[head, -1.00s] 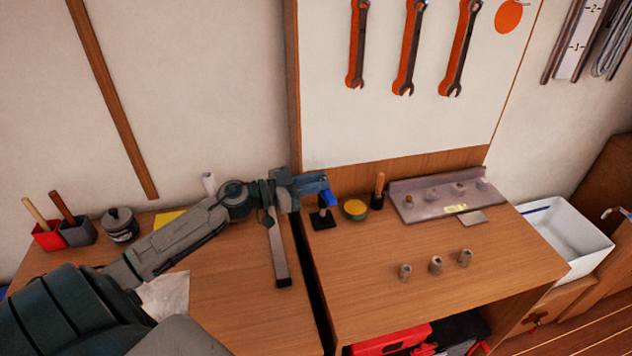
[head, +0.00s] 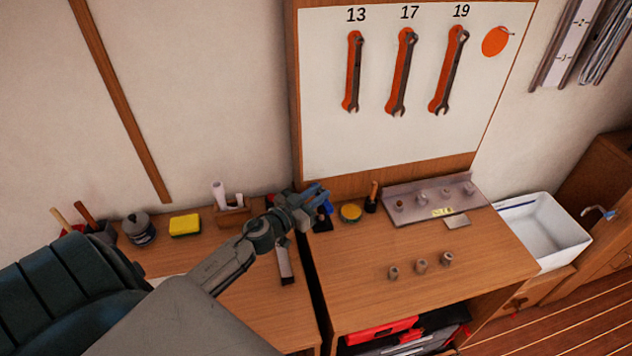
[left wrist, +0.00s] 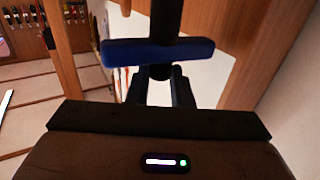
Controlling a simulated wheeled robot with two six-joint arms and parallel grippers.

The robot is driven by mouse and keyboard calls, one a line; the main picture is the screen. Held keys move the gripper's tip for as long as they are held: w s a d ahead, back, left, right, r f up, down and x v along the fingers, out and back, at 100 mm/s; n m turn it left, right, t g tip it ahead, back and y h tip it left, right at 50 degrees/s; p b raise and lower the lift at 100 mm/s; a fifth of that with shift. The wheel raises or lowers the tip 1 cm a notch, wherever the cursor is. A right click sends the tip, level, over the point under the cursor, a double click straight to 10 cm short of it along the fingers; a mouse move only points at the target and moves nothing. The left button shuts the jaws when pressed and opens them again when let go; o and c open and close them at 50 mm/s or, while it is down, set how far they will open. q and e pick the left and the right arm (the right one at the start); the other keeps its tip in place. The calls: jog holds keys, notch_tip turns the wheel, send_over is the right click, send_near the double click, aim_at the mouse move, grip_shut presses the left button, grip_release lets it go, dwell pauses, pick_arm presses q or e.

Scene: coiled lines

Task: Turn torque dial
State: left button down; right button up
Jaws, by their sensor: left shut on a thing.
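A blue part (head: 326,208) on a dark stand (head: 322,223) is at the back left of the right-hand bench; I take it to be the torque dial. My left gripper (head: 317,193) is at it, shut, and hides part of it. In the left wrist view a blue crossbar (left wrist: 158,52) runs across a dark upright post, with my left gripper's fingers (left wrist: 158,82) close around the post. The exact contact is hard to see. My right gripper is not in view.
A yellow round tin (head: 350,212), a wooden-handled brush (head: 372,197) and a grey socket rack (head: 430,204) stand to the right. Loose sockets (head: 421,266) stand nearer the front. A gap separates the two benches. Wrenches (head: 401,72) hang above.

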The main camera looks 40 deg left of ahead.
pick_arm(q)
jog(key=n+y+b, duration=0.2)
jog(key=y+b, duration=0.1)
jog(key=d+n+y+b, duration=0.1)
jog(key=n+y+b, duration=0.1)
jog(key=y+b, duration=0.1)
jog(key=n+g+y+b, duration=0.1)
jog(key=n+y+b, duration=0.2)
jog(key=y, duration=0.1)
jog(key=shift+w+d+f+y, duration=0.15)
jog(key=shift+f+y, duration=0.1)
jog(key=shift+y, duration=0.15)
jog(key=shift+r+n+g+y+b, duration=0.1)
jog(key=shift+n+g+y+b, duration=0.25)
jog(key=shift+b, duration=0.25)
jog(key=shift+r+y, duration=0.1)
jog(key=shift+y, duration=0.25)
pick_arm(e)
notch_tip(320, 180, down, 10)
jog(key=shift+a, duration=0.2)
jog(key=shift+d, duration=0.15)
pick_arm(q)
jog(key=c, duration=1.3)
grip_release()
